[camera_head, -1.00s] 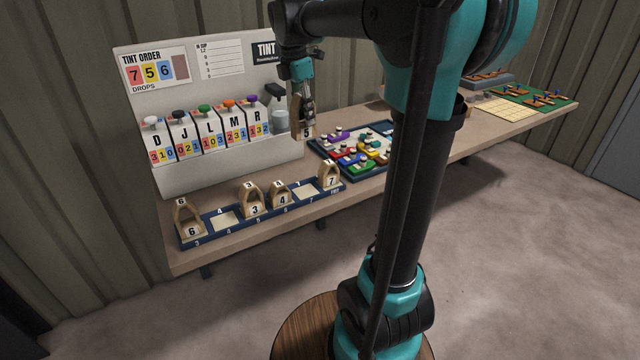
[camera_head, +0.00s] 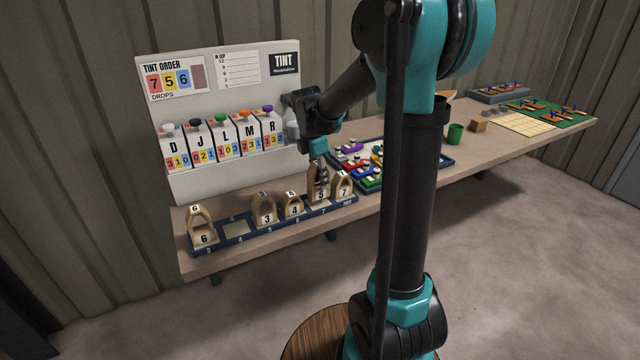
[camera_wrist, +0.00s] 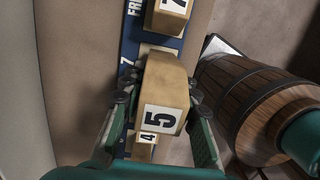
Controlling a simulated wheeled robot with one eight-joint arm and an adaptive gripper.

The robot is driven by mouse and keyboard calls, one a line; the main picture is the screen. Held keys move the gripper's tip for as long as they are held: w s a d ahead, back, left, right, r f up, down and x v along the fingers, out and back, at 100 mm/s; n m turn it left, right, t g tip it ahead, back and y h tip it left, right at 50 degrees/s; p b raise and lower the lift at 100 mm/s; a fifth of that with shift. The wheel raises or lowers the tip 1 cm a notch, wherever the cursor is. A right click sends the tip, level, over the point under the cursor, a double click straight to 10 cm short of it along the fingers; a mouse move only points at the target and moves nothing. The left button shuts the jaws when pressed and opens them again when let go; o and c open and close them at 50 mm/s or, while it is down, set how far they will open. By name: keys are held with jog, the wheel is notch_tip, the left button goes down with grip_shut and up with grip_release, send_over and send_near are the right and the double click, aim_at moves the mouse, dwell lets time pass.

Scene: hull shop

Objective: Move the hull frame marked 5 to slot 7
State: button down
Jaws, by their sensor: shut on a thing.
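The wooden hull frame marked 5 (camera_head: 320,194) is held in my gripper (camera_head: 318,167), upright over slot 7 (camera_head: 322,204) of the blue rail. In the wrist view, the fingers close on both sides of frame 5 (camera_wrist: 160,97), with its number facing the camera. Part of slot 7's pale pad (camera_wrist: 160,48) shows beyond the frame. I cannot tell whether the frame's base touches the pad. Frame 4 (camera_head: 293,207) stands to the left of it in slot 6, and frame 7 (camera_head: 342,187) stands close on the right, at the place marked FREE.
On the blue rail (camera_head: 222,248), frame 6 (camera_head: 203,237) stands in slot 3 and frame 3 (camera_head: 264,215) in slot 5. Slot 4 (camera_head: 236,229) is empty. The tint board (camera_head: 215,125) stands behind. A tray (camera_head: 448,160) of coloured pieces and a green cup (camera_head: 455,133) are to the right.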

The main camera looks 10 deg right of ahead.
aim_at(315, 163)
jog(key=shift+f, duration=1.1)
jog(key=c, duration=1.1)
grip_release()
jog(key=shift+f, duration=0.1)
jog(key=shift+c, duration=0.2)
jog(key=r, duration=0.4)
jog(key=a+r, duration=0.1)
jog(key=r, duration=0.7)
jog(key=shift+s+a+r, duration=0.1)
jog(key=shift+s+a, duration=0.15)
jog(key=shift+a, duration=0.1)
